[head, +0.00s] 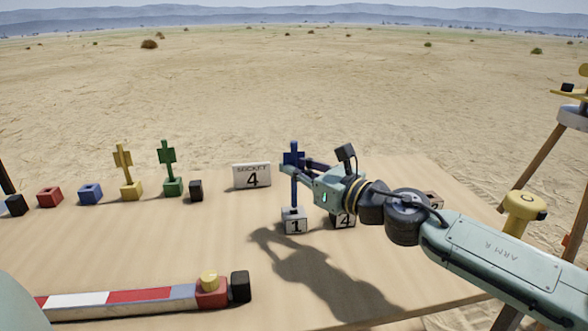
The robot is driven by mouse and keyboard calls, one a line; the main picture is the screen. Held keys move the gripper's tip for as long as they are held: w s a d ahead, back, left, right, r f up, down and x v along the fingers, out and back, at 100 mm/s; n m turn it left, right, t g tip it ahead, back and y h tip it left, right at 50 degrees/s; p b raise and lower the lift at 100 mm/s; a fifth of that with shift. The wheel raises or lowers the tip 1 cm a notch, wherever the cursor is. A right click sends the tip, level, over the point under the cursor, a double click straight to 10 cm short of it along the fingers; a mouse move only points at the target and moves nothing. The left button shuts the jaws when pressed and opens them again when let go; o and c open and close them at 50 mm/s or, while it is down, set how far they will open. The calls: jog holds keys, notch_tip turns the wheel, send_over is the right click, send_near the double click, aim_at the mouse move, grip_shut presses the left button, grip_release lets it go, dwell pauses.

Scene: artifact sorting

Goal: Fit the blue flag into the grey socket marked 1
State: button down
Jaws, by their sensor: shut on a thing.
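The blue flag (294,157) stands upright in the head view, with its pole running down to the top of the grey socket marked 1 (295,226). The pole's foot meets the socket's top in the picture; I cannot tell whether it is inside the hole or just above it. My gripper (292,170) reaches in from the right and is shut on the blue flag just below its plate. The fingertips are partly hidden by the gripper body. A second grey socket marked 4 (344,222) stands just right of socket 1, partly behind my gripper.
A white sign reading SOCKET 4 (252,176) stands behind. At left are a yellow flag (123,158), a green flag (167,156), a red block (50,197) and a blue block (90,194). A red-white striped bar (130,301) lies in front.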

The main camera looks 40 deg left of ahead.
aim_at(296, 189)
jog(key=shift+f+b, duration=2.15)
jog(key=shift+f, duration=0.15)
jog(key=c, duration=1.6)
grip_release()
jog(key=shift+c, duration=0.2)
jog(key=d, duration=0.8)
jog(key=s+d, duration=0.1)
jog(key=d, duration=0.3)
